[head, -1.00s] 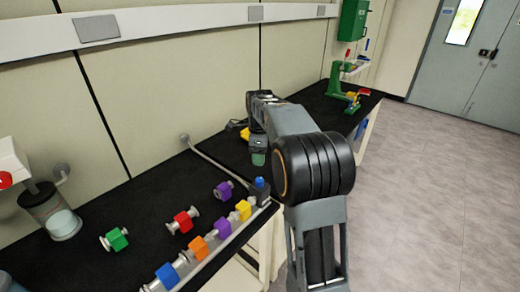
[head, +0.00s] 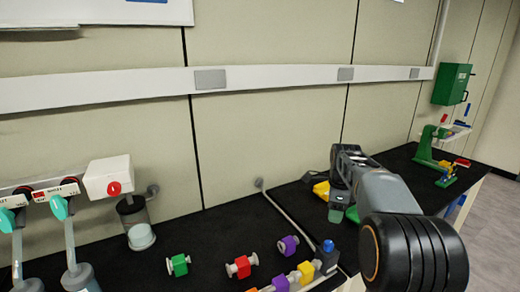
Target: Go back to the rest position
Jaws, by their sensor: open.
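My arm shows at the right of the head view, reaching over the black bench (head: 230,222). My gripper (head: 340,212) points down above the bench, near a yellow object (head: 321,190) that it partly hides. I see nothing held in it. The fingertips are small and dark in this view.
Colored valve pieces, green (head: 178,265), red (head: 241,266) and purple (head: 288,246), lie on the bench. A metal pipe (head: 283,213) runs to a blue-topped fitting (head: 328,250). Glassware (head: 138,225) stands left.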

